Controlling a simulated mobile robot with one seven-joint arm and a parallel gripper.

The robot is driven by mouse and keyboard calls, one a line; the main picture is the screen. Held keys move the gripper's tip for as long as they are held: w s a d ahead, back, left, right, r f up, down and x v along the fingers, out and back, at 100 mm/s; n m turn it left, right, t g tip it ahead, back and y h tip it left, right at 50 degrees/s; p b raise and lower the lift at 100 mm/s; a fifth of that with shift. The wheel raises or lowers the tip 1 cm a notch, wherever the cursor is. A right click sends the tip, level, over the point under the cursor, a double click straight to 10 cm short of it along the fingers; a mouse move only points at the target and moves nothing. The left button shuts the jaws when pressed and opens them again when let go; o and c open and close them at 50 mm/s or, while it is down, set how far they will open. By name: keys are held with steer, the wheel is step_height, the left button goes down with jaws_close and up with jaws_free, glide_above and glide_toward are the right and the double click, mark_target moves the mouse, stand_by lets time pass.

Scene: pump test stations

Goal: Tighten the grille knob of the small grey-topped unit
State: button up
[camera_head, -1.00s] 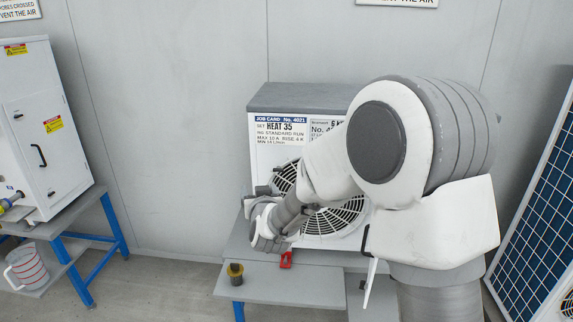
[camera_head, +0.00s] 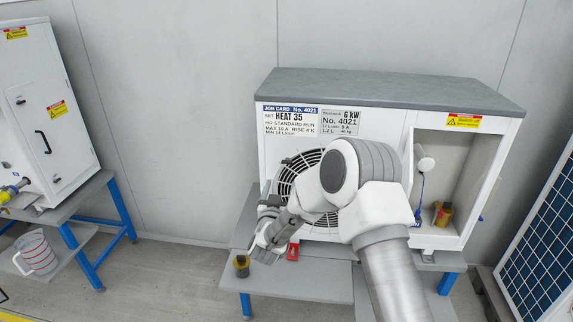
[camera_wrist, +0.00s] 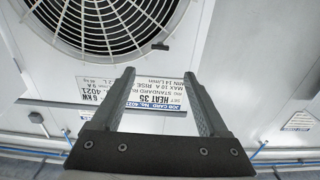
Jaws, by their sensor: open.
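The small grey-topped unit (camera_head: 390,92) stands on a grey bench in the head view, with a round black fan grille (camera_head: 302,165) on its white front. My arm covers the grille's lower right part. In the wrist view the grille (camera_wrist: 105,22) appears upside down at the top. A small dark piece, perhaps the grille knob, sits at the grille's rim (camera_wrist: 160,46). My gripper (camera_wrist: 160,73) is open and empty, its two fingers spread in front of the unit's job card (camera_wrist: 152,92). The knob's exact shape is too small to tell.
An open bay (camera_head: 448,160) on the unit's right holds a yellow-brown fitting (camera_head: 443,214). A red block (camera_head: 293,252) and a dark-topped yellow-brown cup-like piece (camera_head: 242,266) are on the bench (camera_head: 310,283). A white cabinet (camera_head: 60,120) stands left, a solar panel (camera_head: 545,240) right.

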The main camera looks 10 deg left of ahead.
mark_target(287, 163)
steer(key=w, duration=0.4)
steer(key=w+p, duration=0.1)
steer(key=w, duration=0.7)
steer(key=shift+w+d, duration=0.25)
steer(key=shift+w, duration=0.05)
jaws_close()
